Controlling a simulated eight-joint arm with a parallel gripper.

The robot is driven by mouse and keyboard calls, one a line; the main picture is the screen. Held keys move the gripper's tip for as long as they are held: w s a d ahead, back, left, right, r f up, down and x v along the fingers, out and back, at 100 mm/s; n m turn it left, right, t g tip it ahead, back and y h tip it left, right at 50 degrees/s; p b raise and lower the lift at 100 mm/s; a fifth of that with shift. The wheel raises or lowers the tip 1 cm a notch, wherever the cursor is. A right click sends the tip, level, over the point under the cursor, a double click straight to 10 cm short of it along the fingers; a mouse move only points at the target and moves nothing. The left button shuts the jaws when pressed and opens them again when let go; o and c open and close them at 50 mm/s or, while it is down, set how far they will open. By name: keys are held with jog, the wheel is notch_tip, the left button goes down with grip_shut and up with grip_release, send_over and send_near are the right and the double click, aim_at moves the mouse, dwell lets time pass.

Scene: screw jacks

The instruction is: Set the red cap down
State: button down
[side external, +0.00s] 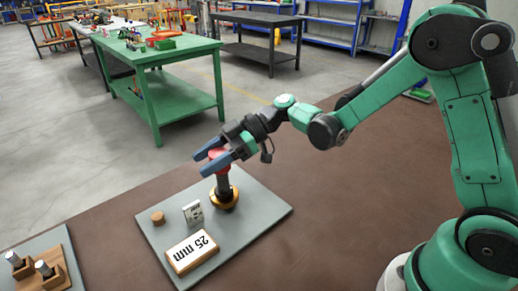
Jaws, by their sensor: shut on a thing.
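My gripper (214,162) reaches in from the right with its two blue-grey fingers around the red cap (218,156), and it is shut on it. The red cap is at the top of a screw jack (224,190), which has a dark upright shaft and a golden base. The jack stands upright on a grey plate (262,207). The fingers hide part of the cap, so I cannot tell whether the cap touches the shaft or is just above it.
The brown table (330,220) is clear right of the plate.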

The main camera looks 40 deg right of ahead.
jog(key=shift+f, duration=2)
jog(key=shift+c, duration=1.6)
grip_release()
jog(key=shift+f, duration=0.1)
jog(key=v, duration=0.4)
jog(key=shift+d, duration=0.25)
jog(key=s+d+r+m+t+h, duration=0.1)
jog(key=s+d+r+m+h, duration=0.1)
jog(key=s+m+h, duration=0.3)
jog(key=s+d+r+m+t+h, duration=0.2)
jog(key=s+d+m+h, duration=0.3)
jog(key=m+h, duration=0.2)
jog(key=shift+r+m, duration=0.4)
jog(key=shift+m, duration=0.6)
jog(key=shift+o, duration=0.5)
jog(key=shift+s+d+r+m+t+h, duration=0.1)
jog(key=shift+s+d+m+t+h, duration=0.3)
jog(key=shift+s+m+h, duration=0.1)
